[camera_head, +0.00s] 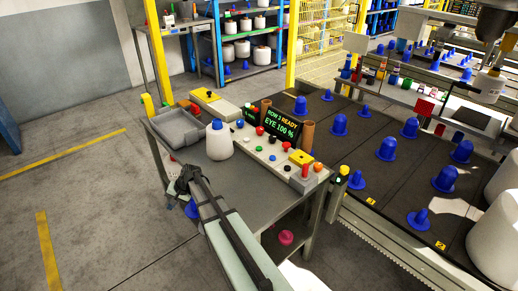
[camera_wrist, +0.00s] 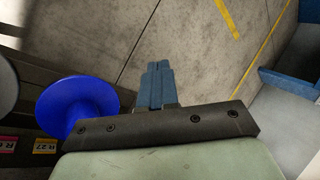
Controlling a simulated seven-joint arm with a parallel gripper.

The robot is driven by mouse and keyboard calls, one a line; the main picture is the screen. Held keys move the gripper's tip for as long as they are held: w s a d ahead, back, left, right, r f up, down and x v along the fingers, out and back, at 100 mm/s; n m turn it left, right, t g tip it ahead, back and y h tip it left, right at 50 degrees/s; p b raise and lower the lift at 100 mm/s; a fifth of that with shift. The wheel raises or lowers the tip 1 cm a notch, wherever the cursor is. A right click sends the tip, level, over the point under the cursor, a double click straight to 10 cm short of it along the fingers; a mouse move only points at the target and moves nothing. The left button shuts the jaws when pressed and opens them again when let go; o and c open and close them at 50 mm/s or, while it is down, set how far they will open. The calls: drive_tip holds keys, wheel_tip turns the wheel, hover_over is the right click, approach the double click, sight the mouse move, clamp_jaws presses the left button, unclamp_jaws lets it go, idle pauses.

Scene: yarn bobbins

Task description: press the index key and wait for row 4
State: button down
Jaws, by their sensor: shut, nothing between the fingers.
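The display (camera_head: 278,122) on the control panel reads "ROW 3 READY" and "EYE 100 %". My gripper (camera_head: 183,178) is at the table's left front edge, apart from the panel. In the wrist view my gripper's fingers (camera_wrist: 156,72) are together and empty, with concrete floor behind them.
A white yarn bobbin with a blue top (camera_head: 219,142) stands on the table between my gripper and the panel. A grey tray (camera_head: 177,130) lies at the table's back left. Blue cones (camera_head: 387,149) stand in rows on the dark deck at right. A blue cone (camera_wrist: 78,104) shows beside my gripper.

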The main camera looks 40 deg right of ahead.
drive_tip(key=w+d+r+m+t, duration=0.3)
drive_tip(key=d+r, duration=0.7)
drive_tip(key=r, duration=0.2)
wheel_tip(320, 180, up, 13)
drive_tip(key=n+t+h, duration=0.2)
drive_tip(key=n+h, duration=0.1)
drive_tip(key=h, duration=0.1)
hover_over(261, 148)
drive_tip(key=shift+s+f, duration=0.1)
drive_tip(key=shift+f, duration=0.05)
drive_tip(key=shift+a+f, duration=0.1)
drive_tip(key=shift+f, duration=4.3)
